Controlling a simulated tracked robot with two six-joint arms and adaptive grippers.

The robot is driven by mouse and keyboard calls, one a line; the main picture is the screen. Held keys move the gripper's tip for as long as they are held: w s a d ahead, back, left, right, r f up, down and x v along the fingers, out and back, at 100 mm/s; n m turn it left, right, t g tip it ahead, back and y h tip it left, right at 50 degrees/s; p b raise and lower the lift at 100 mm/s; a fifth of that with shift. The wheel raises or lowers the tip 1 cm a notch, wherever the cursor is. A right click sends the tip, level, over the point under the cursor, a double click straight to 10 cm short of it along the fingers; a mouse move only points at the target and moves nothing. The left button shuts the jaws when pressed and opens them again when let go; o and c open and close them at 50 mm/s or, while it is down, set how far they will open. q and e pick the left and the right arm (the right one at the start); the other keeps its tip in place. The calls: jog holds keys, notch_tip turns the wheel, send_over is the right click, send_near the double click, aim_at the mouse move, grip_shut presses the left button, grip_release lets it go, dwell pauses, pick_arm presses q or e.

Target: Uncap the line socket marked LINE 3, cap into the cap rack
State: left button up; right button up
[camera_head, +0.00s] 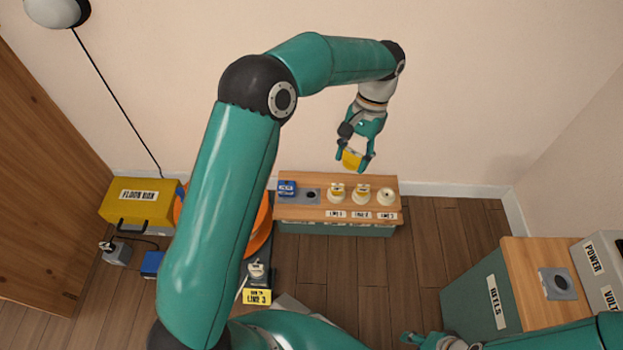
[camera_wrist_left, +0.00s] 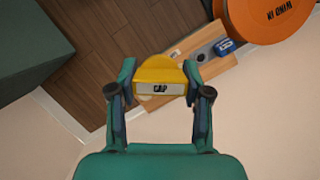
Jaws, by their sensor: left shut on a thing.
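My left gripper (camera_head: 356,159) is shut on a yellow cap (camera_head: 352,160) and holds it in the air above and behind the bench. In the left wrist view the cap (camera_wrist_left: 160,80) reads CAP and sits between both fingertips (camera_wrist_left: 160,88). Three pale line sockets stand in a row on the bench; the left (camera_head: 336,192) and middle (camera_head: 361,193) show yellow on them. The right socket (camera_head: 386,197) shows no yellow; its label is too small to read surely. A grey plate with a dark hole (camera_head: 311,195) lies left of them. My right gripper (camera_head: 412,338) is at the bottom edge, partly cut off.
The wooden bench (camera_head: 350,184) stands against the wall. A blue block (camera_head: 287,188) is on its left end. A REELS cabinet (camera_head: 515,260) stands at right.

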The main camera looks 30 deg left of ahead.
pick_arm(q)
jog(key=w+a+f+m+t+y+b, duration=0.1)
jog(key=w+a+f+m+y, duration=0.15)
jog(key=a+f+m, duration=0.55)
jog(key=w+a+f+m+t+y+b, duration=0.1)
jog(key=w+a+f+m, duration=0.25)
jog(key=f+m, duration=0.4)
jog(key=m+t+h+b, duration=0.2)
jog(key=m+t+b, duration=0.3)
jog(key=m, duration=0.9)
send_over(311, 193)
jog(key=shift+n+g, duration=0.25)
jog(key=shift+g, duration=0.05)
jog(key=shift+s+d+f+b, duration=0.1)
jog(key=shift+s+f+b, duration=0.05)
jog(key=shift+f, duration=3.25)
jog(key=shift+s+d+f+b, duration=0.1)
jog(key=shift+d+f+b, duration=0.05)
jog(key=shift+f, duration=3.2)
jog(key=shift+s+d+f+b, duration=0.1)
jog(key=shift+s+f+b, duration=0.05)
jog(key=shift+f, duration=3.25)
jog(key=shift+s+f+b, duration=0.1)
jog(key=shift+f+b, duration=0.5)
jog(key=shift+f, duration=0.1)
jog(key=o, duration=1)
jog(key=shift+c, duration=0.2)
jog(key=c, duration=0.3)
jog(key=shift+r, duration=0.1)
